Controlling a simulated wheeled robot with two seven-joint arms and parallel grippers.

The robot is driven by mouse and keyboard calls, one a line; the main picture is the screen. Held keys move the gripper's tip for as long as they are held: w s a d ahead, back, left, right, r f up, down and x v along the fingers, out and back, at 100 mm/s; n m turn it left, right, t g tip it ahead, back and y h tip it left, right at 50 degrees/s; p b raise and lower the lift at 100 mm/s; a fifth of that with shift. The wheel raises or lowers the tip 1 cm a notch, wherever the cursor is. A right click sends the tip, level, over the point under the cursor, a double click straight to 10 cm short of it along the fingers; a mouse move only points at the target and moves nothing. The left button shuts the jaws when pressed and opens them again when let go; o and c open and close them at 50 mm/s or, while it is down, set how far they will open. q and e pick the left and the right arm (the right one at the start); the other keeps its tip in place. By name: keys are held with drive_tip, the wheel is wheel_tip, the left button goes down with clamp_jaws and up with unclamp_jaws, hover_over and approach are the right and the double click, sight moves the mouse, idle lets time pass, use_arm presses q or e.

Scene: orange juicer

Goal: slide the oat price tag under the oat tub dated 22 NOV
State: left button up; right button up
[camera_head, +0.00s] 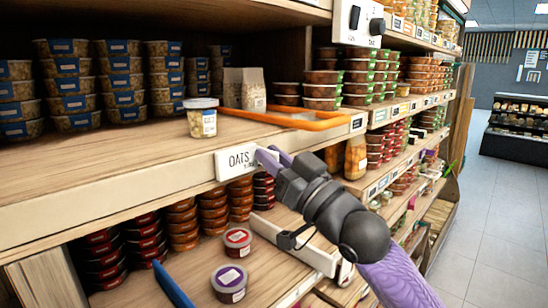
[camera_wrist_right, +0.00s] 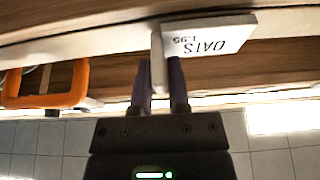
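The white price tag (camera_head: 236,161) reading OATS sits on the front edge of the wooden shelf (camera_head: 140,160); it also shows in the right wrist view (camera_wrist_right: 212,38), reading OATS 1.95. My right gripper (camera_head: 268,157) is at the tag's right end. In the right wrist view, the purple fingers of this gripper (camera_wrist_right: 160,85) stand on both sides of the tag's white end part and appear closed on it. A clear tub of oats (camera_head: 201,118) with a white lid stands upright on the shelf, behind and left of the tag. Its date is too small to read. My left gripper is out of view.
An orange frame (camera_head: 308,120) lies on the shelf right of the tub. Below, a lower shelf holds red-lidded tubs (camera_head: 238,242) and a blue strip (camera_head: 172,285). The shelf front left of the tub is clear.

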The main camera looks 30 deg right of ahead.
drive_tip(key=o, duration=0.3)
drive_tip(key=shift+f, duration=0.1)
drive_tip(key=b+v, duration=0.5)
drive_tip(key=v, duration=0.5)
